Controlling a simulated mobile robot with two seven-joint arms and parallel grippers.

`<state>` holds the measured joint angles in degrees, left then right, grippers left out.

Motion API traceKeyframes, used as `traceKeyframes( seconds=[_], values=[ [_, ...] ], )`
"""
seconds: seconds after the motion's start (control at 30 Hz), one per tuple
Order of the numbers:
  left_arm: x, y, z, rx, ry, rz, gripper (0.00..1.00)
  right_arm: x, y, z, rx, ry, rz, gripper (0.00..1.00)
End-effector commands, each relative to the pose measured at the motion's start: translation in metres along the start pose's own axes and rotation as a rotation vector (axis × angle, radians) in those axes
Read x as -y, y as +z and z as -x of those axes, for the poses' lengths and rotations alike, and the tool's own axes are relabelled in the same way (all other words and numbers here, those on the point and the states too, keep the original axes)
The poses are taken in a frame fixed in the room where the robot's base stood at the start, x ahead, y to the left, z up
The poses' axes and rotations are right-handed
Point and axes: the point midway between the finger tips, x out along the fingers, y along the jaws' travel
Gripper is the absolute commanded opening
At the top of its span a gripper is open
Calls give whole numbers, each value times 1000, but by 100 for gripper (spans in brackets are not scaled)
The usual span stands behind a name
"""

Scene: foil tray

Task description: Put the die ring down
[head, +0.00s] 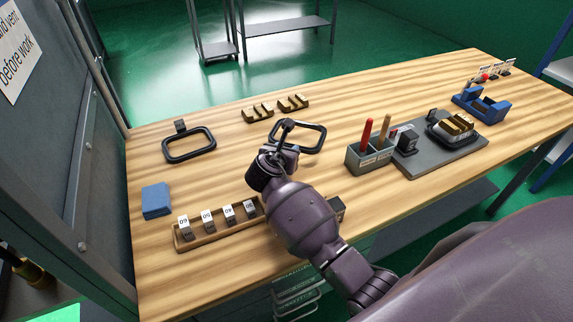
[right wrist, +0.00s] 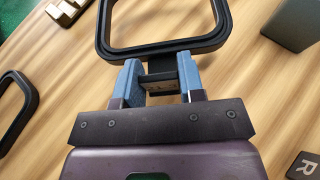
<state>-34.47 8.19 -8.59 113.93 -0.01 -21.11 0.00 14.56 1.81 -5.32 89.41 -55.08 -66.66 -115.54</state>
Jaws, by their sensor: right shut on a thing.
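My right gripper (head: 287,137) reaches over the middle of the table and is shut on the handle of a black rounded-square die ring (head: 311,126). In the right wrist view, the blue fingers (right wrist: 160,80) grip the dark handle block from both sides, and the ring (right wrist: 165,48) extends ahead of them, empty. I cannot tell for sure whether the ring touches the table or hangs just above it. A second, similar black ring (head: 189,157) lies at the table's left, its block at the far side. My left gripper is not in view.
A wooden rack (head: 217,235) of numbered blocks and a blue block (head: 156,200) are at the near left. Small brass pieces (head: 257,113) stand behind the held ring. A grey holder (head: 368,160) with red and wooden handles is to the right, beside a grey plate (head: 415,167). Bare wood surrounds the ring.

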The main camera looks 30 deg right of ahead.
Motion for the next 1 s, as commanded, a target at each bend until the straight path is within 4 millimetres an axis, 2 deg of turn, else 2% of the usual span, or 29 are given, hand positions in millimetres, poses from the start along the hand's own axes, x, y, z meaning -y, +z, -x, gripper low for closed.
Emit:
traceKeyframes(
  seconds=[0.17, 0.5, 0.93, 0.97, 1.0],
  values=[
    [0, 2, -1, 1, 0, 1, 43, 0, -7, -3, 3, 1, -1, 0],
    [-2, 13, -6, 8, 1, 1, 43, 0, -44, -18, 1, 0, 1, 0],
    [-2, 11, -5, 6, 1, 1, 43, 0, -46, -19, 3, 1, -1, 0],
    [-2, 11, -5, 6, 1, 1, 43, 0, -46, -19, 1, 1, -1, 41],
    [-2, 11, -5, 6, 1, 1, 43, 0, -46, -19, 1, 1, -1, 47]
  ],
)
